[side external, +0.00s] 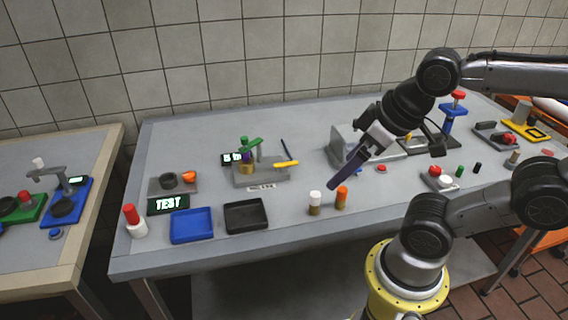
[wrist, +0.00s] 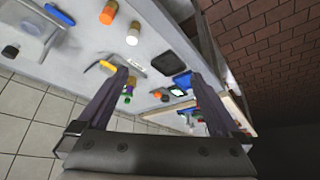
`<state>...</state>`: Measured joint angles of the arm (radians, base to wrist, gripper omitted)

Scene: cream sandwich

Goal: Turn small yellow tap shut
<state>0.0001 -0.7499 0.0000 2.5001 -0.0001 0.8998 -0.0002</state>
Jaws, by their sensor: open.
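The small yellow tap (side external: 286,164) is a flat yellow lever at the right side of a grey fixture (side external: 262,178) in the middle of the table. The lever points to the right. In the wrist view the yellow tap (wrist: 107,66) shows just left of one finger. A green lever (side external: 250,144) and a purple part (side external: 247,157) stand on the same fixture. My gripper (side external: 335,187) is open and empty, tilted down above the table, right of the tap and apart from it. It also shows in the wrist view (wrist: 158,75), with nothing between its fingers.
A white-topped bottle (side external: 315,202) and an orange-topped bottle (side external: 341,197) stand close under my gripper. A black tray (side external: 246,216) and a blue tray (side external: 192,226) lie left of them. A grey machine (side external: 345,146) stands behind my gripper. Table between bottles and fixture is clear.

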